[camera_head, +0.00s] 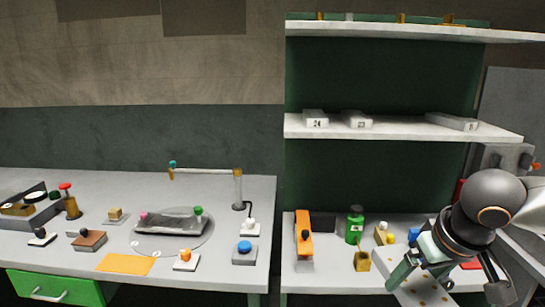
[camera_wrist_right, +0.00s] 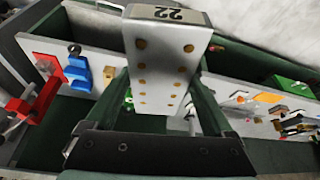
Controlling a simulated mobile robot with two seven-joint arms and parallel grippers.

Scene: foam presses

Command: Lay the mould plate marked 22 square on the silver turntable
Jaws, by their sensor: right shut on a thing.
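My right gripper (camera_head: 420,270) is shut on the mould plate marked 22 (camera_head: 425,292), over the right bench. In the right wrist view the plate (camera_wrist_right: 163,62) is a pale slab with rows of brass-coloured dots and a dark "22" label on its end. It sits between the two green fingers (camera_wrist_right: 163,103). The silver turntable (camera_head: 205,243) is a round disc on the left bench. A grey block with a dark top (camera_head: 170,222) lies on it, with a pink knob and a green knob at its ends. My left gripper is not in view.
Other pale plates (camera_head: 315,118) lie on the middle shelf, one marked 24. A post with a horizontal arm (camera_head: 238,187) stands behind the turntable. An orange-topped tool (camera_head: 304,240) and a green bottle (camera_head: 355,225) stand on the right bench. A gap separates the benches.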

